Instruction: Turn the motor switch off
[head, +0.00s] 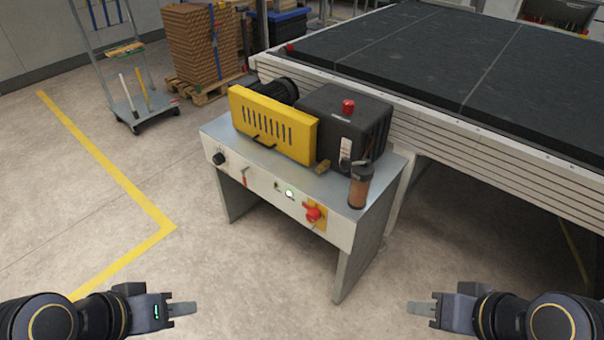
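The machine stand (330,238) stands in the middle with a light control panel on its front. A red rotary switch on a yellow plate (314,214) sits at the panel's right. A black knob (219,158) is at the panel's left end. No label is readable, so I cannot tell which one is the motor switch. My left gripper (184,309) and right gripper (421,308) are low in front, both apart from the stand. Their finger gaps cannot be made out.
A yellow guard (272,125), a black housing with a red button (348,106) and a brown-filled jar (359,188) are on the stand. A large black-topped conveyor table (440,52) is behind right. A trolley (138,104) stands back left. The floor in front is clear.

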